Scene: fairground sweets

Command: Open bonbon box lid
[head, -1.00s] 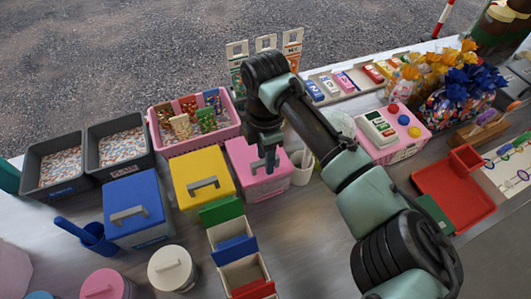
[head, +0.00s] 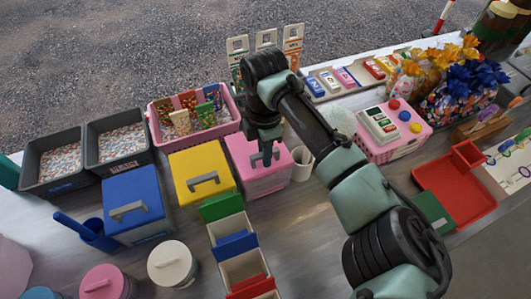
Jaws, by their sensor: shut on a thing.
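Three lidded boxes stand in a row: a blue one (head: 140,222), a yellow one (head: 208,157) and a pink one (head: 240,152), each with a grey handle on its lid. The head view does not show which contains bonbons. My gripper (head: 267,158) points down over the pink box and is shut on the grey handle of its lid. The fingers hide most of that handle. The pink lid sits over its box; I cannot tell whether there is a gap under it.
A pink basket of patterned packets (head: 195,139) stands behind the boxes. A white cup (head: 302,164) is close to the right of my gripper. A divided tray (head: 240,268) is in front. A pink register (head: 392,150) and a red tray (head: 447,193) stand to the right.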

